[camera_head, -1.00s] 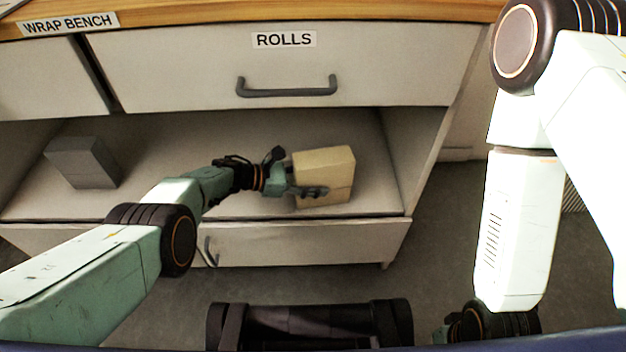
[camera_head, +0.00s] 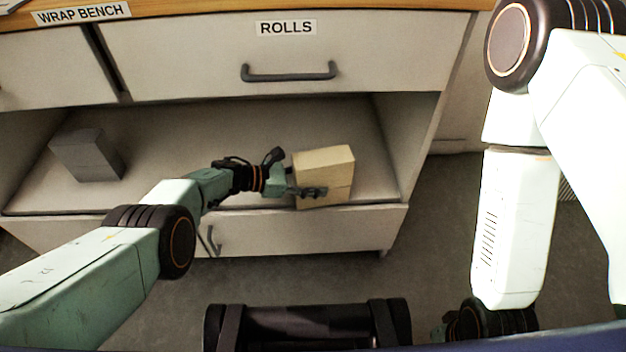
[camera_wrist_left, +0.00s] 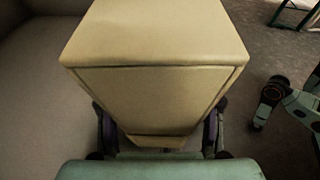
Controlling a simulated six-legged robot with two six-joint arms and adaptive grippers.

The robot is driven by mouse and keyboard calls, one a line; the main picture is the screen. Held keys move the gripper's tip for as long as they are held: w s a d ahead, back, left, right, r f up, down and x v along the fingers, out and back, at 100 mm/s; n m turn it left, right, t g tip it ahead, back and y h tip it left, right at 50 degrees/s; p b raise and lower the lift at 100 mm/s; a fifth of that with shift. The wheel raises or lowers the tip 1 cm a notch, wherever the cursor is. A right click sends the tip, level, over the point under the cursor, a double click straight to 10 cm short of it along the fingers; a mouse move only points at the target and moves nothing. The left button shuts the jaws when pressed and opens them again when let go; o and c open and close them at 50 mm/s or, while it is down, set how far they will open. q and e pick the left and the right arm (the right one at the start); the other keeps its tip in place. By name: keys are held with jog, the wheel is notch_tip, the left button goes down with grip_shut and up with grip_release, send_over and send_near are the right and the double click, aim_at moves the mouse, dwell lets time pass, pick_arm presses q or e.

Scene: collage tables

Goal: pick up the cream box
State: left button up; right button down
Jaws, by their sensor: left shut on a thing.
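The cream box (camera_head: 325,172) is a pale block with a seam line, at the front right of the open shelf under the rolls drawer. My left gripper (camera_head: 301,184) is shut on it from the left. In the left wrist view the cream box (camera_wrist_left: 155,70) fills the middle, with a dark finger on each side. In the head view its lower edge overlaps the shelf's front edge; whether it touches the shelf is unclear.
A grey box (camera_head: 87,155) stands on the left of the shelf (camera_head: 190,140). The rolls drawer (camera_head: 390,65) with its handle is above, and a lower front with a handle (camera_head: 211,240) is below. Floor (camera_head: 440,220) is clear right of the bench.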

pick_arm(q)
jog(key=shift+w+r, duration=0.15)
jog(key=o, duration=1)
jog(key=shift+f, duration=0.25)
jog(key=o, duration=0.4)
jog(key=shift+c, duration=0.2)
jog(key=shift+r, duration=0.1)
jog(key=shift+r, duration=0.1)
